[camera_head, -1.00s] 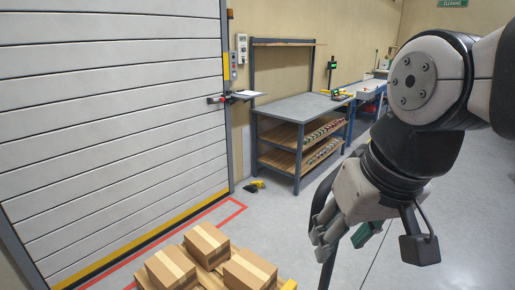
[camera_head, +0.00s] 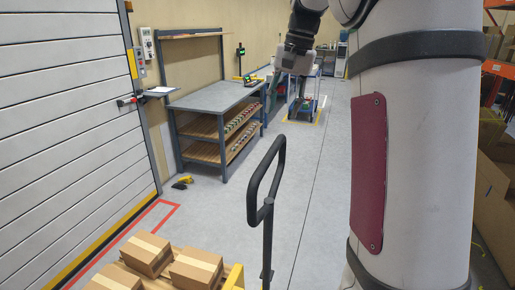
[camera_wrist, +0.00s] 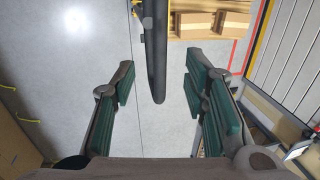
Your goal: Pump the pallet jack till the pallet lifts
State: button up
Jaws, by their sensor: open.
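The pallet jack's handle is a dark looped bar (camera_head: 268,185) standing upright in the middle of the head view. In the wrist view the dark handle (camera_wrist: 155,50) comes down from the top between my open fingers. In the head view my gripper (camera_head: 297,103) is raised beyond the handle, small and partly dark.
A workbench (camera_head: 215,97) with lower shelves stands along the back wall. A shutter door (camera_head: 65,110) fills the left. A yellow-black tool (camera_head: 182,182) lies on the floor near the bench. Orange racking with cartons (camera_head: 492,180) is at the right. The central floor is clear.

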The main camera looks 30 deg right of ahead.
aim_at(271, 152)
jog(key=f, duration=0.4)
jog(key=w+a+f+p, duration=0.1)
jog(key=f, duration=0.3)
jog(key=w+f, duration=0.1)
jog(key=f, duration=0.4)
jog(key=shift+a+f, duration=0.1)
jog(key=shift+a, duration=0.25)
grip_shut()
